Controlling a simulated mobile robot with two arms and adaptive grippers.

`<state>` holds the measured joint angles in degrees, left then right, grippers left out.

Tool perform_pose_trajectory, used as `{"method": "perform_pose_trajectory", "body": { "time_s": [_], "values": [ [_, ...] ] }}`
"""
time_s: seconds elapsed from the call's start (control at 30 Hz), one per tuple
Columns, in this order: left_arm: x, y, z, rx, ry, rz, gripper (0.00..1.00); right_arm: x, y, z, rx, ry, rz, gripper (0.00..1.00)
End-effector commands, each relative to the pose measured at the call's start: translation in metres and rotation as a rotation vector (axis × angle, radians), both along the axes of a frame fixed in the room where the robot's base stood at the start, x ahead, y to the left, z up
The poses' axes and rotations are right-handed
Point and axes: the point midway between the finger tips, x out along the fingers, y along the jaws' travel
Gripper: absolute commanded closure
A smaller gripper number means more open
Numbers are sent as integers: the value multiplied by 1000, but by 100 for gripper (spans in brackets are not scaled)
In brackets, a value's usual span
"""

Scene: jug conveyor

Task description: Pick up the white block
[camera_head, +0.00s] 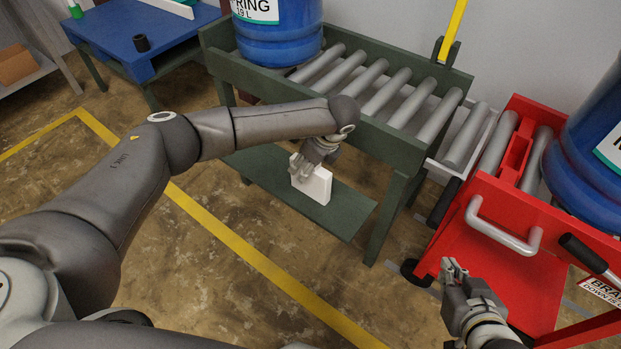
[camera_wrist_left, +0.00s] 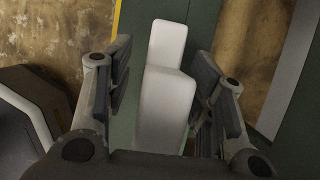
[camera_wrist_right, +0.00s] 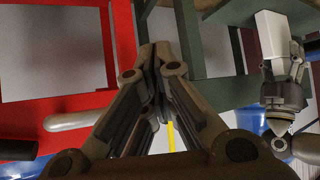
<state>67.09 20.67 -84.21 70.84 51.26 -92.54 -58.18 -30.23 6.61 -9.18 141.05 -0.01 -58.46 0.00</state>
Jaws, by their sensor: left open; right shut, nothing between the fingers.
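The white block (camera_head: 314,184) stands on the green lower shelf (camera_head: 345,214) under the roller conveyor. My left gripper (camera_head: 306,172) is at the block, reaching down from above. In the left wrist view the block (camera_wrist_left: 167,100) lies between the fingers of my left gripper (camera_wrist_left: 162,100), which are open on either side with gaps. The block looks stepped, with a raised nearer part. My right gripper (camera_head: 452,268) is shut and empty, in front of the red cart. The right wrist view shows its fingers together (camera_wrist_right: 155,65) and the block (camera_wrist_right: 274,38) at upper right.
The green conveyor frame (camera_head: 380,146) with rollers stands above the shelf, and a blue jug (camera_head: 277,42) rests on it. A red cart (camera_head: 480,240) holding another blue jug (camera_head: 590,150) stands at the right. A blue table (camera_head: 125,30) is at the back left. Floor at front left is open.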

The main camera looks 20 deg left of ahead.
Motion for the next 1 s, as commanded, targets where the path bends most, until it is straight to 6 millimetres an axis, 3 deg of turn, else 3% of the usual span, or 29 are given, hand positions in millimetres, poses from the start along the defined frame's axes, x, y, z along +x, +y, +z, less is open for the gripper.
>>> {"method": "perform_pose_trajectory", "body": {
  "time_s": [0.4,0.8,1.0],
  "values": [
    [1,3,-7,0,1,0,50,9,4,9,15,-64,5,100],
    [1,3,-7,0,0,0,100,9,4,9,14,-63,4,100],
    [1,3,-6,1,-1,1,100,9,4,9,14,-62,4,100]
  ]
}}
